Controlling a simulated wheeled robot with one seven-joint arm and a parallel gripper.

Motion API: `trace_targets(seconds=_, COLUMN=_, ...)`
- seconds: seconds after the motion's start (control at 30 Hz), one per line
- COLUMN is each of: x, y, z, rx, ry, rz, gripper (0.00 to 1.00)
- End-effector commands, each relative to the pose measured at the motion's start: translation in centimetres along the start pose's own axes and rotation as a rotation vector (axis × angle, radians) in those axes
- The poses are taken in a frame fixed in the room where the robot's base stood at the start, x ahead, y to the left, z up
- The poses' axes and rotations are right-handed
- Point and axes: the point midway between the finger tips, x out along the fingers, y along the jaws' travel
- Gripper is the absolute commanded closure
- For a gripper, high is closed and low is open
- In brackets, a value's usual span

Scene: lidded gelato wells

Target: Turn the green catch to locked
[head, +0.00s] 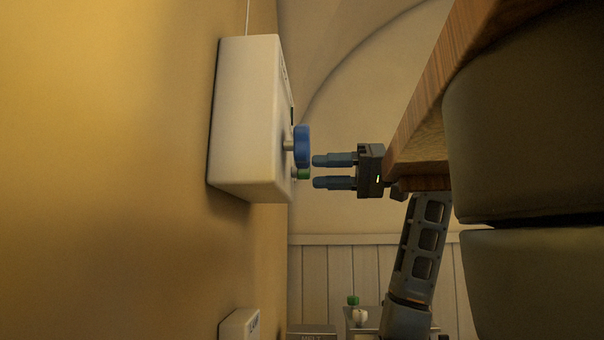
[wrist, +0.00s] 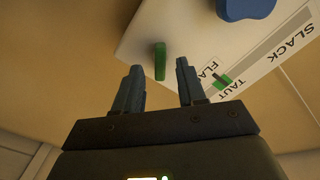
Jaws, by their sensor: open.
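A green catch (head: 303,174) sticks out from the front of a white wall box, just below a blue knob. In the wrist view the green catch (wrist: 160,62) is a narrow upright bar, seen between and just beyond my fingertips. My gripper (head: 314,172) is open and faces the box, its fingers one above the other in the head view. The fingertips look close to the catch, with no clear contact. No "locked" marking is readable in either view. Another green-topped piece (head: 353,300) stands low in the background.
The white box (head: 243,120) is fixed to the yellow wall. Its blue knob (head: 302,146) sits close to my upper finger. Its panel (wrist: 270,62) reads SLACK and TAUT beside a green mark (wrist: 222,82). A wooden edge (head: 440,90) overhangs at right. Another white box (head: 238,325) is below.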

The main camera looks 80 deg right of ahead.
Motion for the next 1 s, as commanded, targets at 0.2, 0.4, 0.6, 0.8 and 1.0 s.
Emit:
trace_targets(seconds=0.2, x=0.9, y=0.0, z=0.0, rx=0.001, ry=-0.002, rz=0.000, gripper=0.60)
trace_targets(seconds=0.4, x=2.0, y=0.0, z=0.0, rx=0.002, ry=-0.001, rz=-0.001, gripper=0.60)
trace_targets(seconds=0.6, x=2.6, y=0.0, z=0.0, rx=0.002, ry=0.000, rz=-0.001, gripper=0.60)
trace_targets(seconds=0.8, x=2.5, y=0.0, z=0.0, rx=0.002, ry=0.000, rz=0.000, gripper=0.63)
trace_targets(seconds=1.0, x=2.5, y=0.0, z=0.0, rx=0.002, ry=0.000, rz=0.000, gripper=0.82)
